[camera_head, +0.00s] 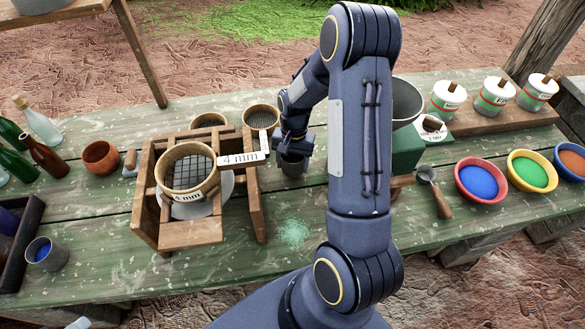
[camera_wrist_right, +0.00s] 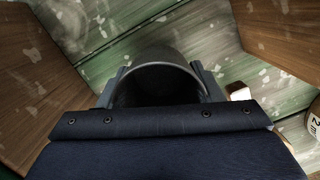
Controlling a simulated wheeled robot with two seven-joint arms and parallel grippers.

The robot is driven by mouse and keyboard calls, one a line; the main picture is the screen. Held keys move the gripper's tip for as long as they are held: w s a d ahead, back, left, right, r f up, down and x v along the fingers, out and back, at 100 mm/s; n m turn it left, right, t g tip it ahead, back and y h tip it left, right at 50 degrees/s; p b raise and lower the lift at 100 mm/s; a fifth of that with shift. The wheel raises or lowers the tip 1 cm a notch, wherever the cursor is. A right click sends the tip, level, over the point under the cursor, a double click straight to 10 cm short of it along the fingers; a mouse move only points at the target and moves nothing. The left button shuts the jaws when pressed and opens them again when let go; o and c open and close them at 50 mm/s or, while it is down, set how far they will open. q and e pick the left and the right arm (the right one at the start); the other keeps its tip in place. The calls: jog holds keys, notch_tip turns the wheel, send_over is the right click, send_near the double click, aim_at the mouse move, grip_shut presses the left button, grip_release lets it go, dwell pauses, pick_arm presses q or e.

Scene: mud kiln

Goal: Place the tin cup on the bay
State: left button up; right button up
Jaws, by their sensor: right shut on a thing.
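The tin cup (camera_head: 292,165) is dark grey and hangs upright below my right gripper (camera_head: 294,148), right of the wooden sieve stand (camera_head: 190,232). In the right wrist view the cup (camera_wrist_right: 158,78) shows its round rim and dark inside between the fingers of my right gripper (camera_wrist_right: 158,90), which is shut on it. Green tabletop shows beyond it, with wooden panels to the left and right. I cannot tell which spot is the bay, nor whether the cup's base touches the table. My left gripper is not in view.
A sieve labelled 4 mm (camera_head: 188,170) sits on the stand. Pale green powder (camera_head: 292,233) lies in front of the cup. A green scale (camera_head: 407,150), a scoop (camera_head: 435,190) and colour bowls (camera_head: 480,182) are to the right. Bottles (camera_head: 45,155) and another cup (camera_head: 46,254) are left.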

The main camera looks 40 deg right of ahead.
jog(key=shift+f, duration=0.75)
jog(key=shift+f, duration=0.15)
jog(key=o, duration=1.1)
jog(key=shift+c, duration=0.2)
